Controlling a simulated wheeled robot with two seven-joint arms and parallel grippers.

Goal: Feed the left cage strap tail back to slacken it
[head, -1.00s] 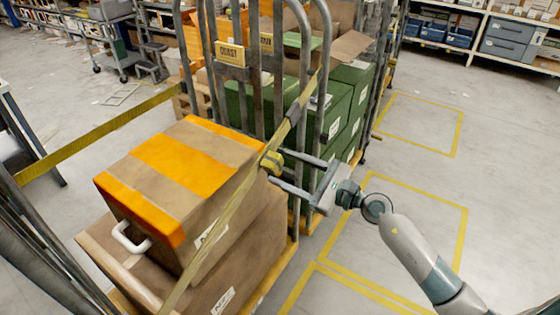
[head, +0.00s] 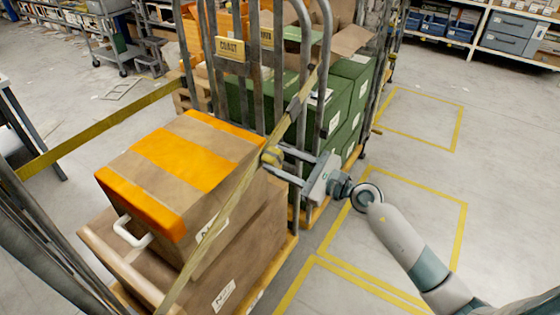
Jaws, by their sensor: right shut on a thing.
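A yellow strap (head: 226,205) runs diagonally across the front of the left cage, from the bottom left up to the cage's right upright. A short, bunched yellow strap tail (head: 271,157) shows beside the strap at the carton's right corner. My right gripper (head: 272,160) comes in from the right and is shut on this tail; its fingertips partly hide it. My left gripper is out of view.
The cage holds an orange-banded carton (head: 180,160) with a white handle on a larger brown carton (head: 258,238). Grey cage uprights (head: 330,80) stand close beside my right gripper. Green boxes (head: 352,75) stand behind. The yellow-marked floor (head: 420,215) at right is clear.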

